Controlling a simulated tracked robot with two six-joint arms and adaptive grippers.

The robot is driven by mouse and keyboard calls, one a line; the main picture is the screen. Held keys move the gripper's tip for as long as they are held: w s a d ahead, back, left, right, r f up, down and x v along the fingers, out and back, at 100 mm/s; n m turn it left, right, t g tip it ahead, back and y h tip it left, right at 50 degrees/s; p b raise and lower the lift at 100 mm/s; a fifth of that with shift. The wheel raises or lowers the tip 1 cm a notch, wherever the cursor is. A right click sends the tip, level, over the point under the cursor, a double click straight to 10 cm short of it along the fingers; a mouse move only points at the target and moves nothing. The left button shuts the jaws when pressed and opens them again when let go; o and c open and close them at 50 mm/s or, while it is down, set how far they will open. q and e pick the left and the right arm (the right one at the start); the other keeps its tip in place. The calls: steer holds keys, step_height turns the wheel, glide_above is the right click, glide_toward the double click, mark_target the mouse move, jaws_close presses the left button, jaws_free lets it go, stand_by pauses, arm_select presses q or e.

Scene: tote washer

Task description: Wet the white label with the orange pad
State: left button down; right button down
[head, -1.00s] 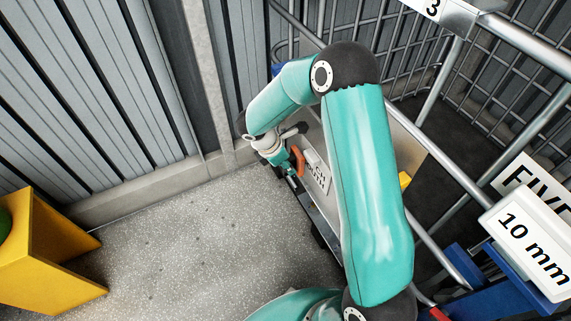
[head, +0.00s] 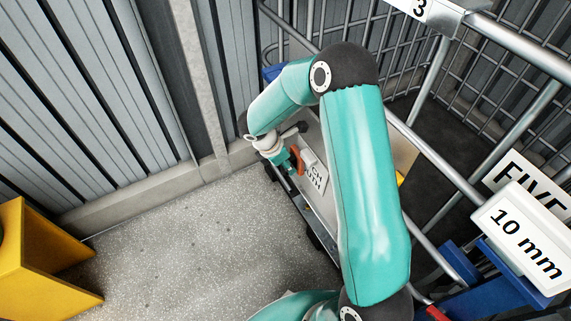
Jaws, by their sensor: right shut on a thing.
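The white label (head: 316,178) with black lettering is on the side of a pale grey tote or panel in the middle of the head view. Part of its lettering is covered. My right gripper (head: 292,166) is shut on the orange pad (head: 298,161), at the label's left edge. A small whitish block (head: 308,157) shows right beside the pad. I cannot tell whether the pad touches the label. My right arm hides what lies to the right of the label. My left gripper is not in view.
A wire cage with metal rails (head: 450,180) stands at the right. A "10 mm" sign (head: 522,240) and a "FIVE" sign (head: 524,182) are near it. A yellow stand (head: 45,265) is at lower left. Grey ribbed walls are behind; the speckled floor (head: 200,250) is clear.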

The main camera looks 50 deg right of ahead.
steer(key=shift+s, duration=0.1)
steer(key=shift+s+a+r+b, duration=0.1)
steer(key=shift+s+a+b, duration=0.2)
steer(key=shift+s, duration=0.45)
steer(key=shift+s+a+f+b, duration=0.1)
steer(key=shift+s+a+b, duration=0.2)
steer(key=shift+s, duration=0.4)
steer(key=shift+s+a+r+b, duration=0.15)
steer(key=shift+s+b, duration=0.2)
steer(key=shift+s, duration=0.4)
steer(key=shift+s+a+b, duration=0.25)
steer(key=shift+s+b, duration=0.05)
steer(key=shift+s, duration=0.45)
steer(key=shift+s+a+b, duration=0.2)
steer(key=shift+s+b, duration=0.15)
steer(key=shift+s, duration=0.4)
steer(key=shift+s+a+b, duration=0.25)
steer(key=shift+s+b, duration=0.05)
steer(key=shift+s, duration=0.45)
steer(key=shift+w, duration=0.15)
steer(key=shift+w+d+p, duration=0.25)
steer(key=shift+w, duration=0.45)
steer(key=shift+w+d+p, duration=0.25)
steer(key=shift+w+p, duration=0.05)
steer(key=shift+w, duration=0.4)
steer(key=shift+w+d+p, duration=0.25)
steer(key=shift+w, duration=0.45)
steer(key=shift+w, duration=0.15)
